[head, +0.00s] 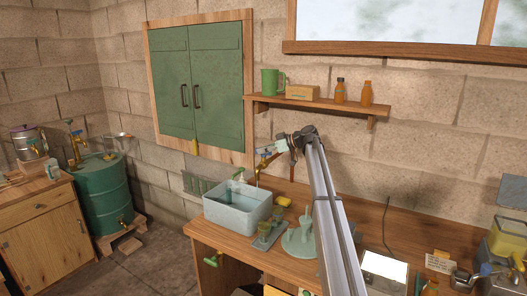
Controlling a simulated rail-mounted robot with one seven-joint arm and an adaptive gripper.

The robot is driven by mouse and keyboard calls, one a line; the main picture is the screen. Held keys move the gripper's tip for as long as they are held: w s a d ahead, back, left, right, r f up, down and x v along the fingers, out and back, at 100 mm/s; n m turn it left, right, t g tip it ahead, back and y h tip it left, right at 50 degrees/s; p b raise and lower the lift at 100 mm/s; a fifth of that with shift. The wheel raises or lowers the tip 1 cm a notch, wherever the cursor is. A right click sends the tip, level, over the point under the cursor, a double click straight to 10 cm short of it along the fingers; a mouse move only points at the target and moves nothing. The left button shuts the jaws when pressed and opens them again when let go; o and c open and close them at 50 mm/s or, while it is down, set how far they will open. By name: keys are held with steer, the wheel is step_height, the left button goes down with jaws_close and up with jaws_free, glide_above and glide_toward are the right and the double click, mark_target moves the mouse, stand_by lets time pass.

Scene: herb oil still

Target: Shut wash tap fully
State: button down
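The wash tap (259,168) is brass, on the block wall above a pale blue basin (249,211) on the wooden bench. Something blue and white, perhaps its handle or label, shows at its top. My arm reaches up from the lower right, and my gripper (286,146) is at its far end, close to the right side of the tap. I cannot tell whether it touches the tap. The fingers are small and partly hidden, so their opening is unclear. The tap's handle angle is also unclear.
A wooden shelf (318,103) with a green mug, box and two brown bottles hangs above the gripper. A green cupboard (200,82) is to the left. A green drum (105,192) stands far left.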

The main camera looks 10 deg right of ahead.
steer(key=shift+f, duration=0.1)
steer(key=shift+s+a+f+m+t+h+b, duration=0.15)
steer(key=shift+m+t+h+b, duration=0.4)
steer(key=shift+b, duration=0.65)
steer(key=shift+m+t+h+b, duration=0.25)
steer(key=shift+m+t+b, duration=0.5)
steer(key=shift+t, duration=0.1)
steer(key=shift+r, duration=0.25)
steer(key=c, duration=1.2)
jaws_free()
steer(key=shift+w, duration=0.2)
steer(key=shift+s+d, duration=0.1)
steer(key=shift+d, duration=0.1)
